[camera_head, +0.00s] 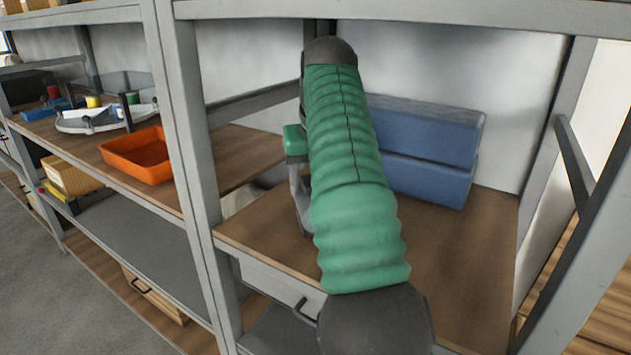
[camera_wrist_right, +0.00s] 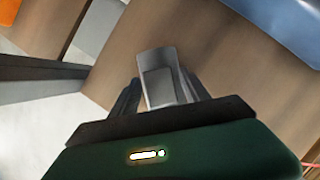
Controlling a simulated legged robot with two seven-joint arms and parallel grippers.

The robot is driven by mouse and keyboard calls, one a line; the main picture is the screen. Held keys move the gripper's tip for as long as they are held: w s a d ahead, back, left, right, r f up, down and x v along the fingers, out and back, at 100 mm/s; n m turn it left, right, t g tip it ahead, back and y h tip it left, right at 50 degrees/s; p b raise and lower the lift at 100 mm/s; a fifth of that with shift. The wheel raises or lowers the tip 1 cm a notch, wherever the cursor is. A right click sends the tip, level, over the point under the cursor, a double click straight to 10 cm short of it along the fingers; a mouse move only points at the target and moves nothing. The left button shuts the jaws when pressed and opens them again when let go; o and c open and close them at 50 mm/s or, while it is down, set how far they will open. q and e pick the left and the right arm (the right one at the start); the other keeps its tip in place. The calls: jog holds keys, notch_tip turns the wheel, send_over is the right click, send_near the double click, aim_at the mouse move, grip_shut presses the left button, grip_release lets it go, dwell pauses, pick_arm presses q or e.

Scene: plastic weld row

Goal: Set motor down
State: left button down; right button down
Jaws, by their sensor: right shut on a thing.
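The motor shows in the right wrist view as a small grey metallic block (camera_wrist_right: 157,84). My right gripper (camera_wrist_right: 160,90) is shut on it, with a dark finger on each side. The wooden shelf board (camera_wrist_right: 130,50) lies beyond it; I cannot tell whether the motor touches the board. In the head view my green-sleeved right arm reaches into the shelf bay and hides most of the right gripper and the motor. Only a green piece of the gripper and some grey parts show left of the arm, over the wooden shelf (camera_head: 450,250). My left gripper is not in view.
Two stacked blue boxes (camera_head: 425,150) stand at the back of the bay, right of my arm. A grey rack post (camera_head: 190,150) stands to the left. An orange tray (camera_head: 140,155) sits in the bay beyond it. The shelf's front right is bare.

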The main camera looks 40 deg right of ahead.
jog(key=shift+s+d+f, duration=0.1)
jog(key=shift+s+d, duration=0.05)
jog(key=shift+d, duration=0.2)
jog(key=c, duration=0.8)
grip_release()
jog(key=shift+d+f, duration=0.15)
jog(key=shift+d, duration=0.2)
jog(key=shift+o, duration=1.2)
jog(key=shift+d, duration=0.15)
jog(key=shift+o, duration=0.2)
jog(key=shift+a, duration=0.4)
jog(key=shift+a+r, duration=0.1)
jog(key=shift+r, duration=0.15)
jog(key=shift+s+r+p, duration=0.1)
jog(key=shift+r+p, duration=0.45)
pick_arm(q)
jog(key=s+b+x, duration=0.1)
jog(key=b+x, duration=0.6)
jog(key=b, duration=0.2)
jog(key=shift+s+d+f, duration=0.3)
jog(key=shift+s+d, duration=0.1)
pick_arm(e)
jog(key=s+a, duration=0.5)
jog(key=s, duration=0.5)
jog(key=shift+s+a, duration=0.3)
jog(key=shift+s, duration=0.1)
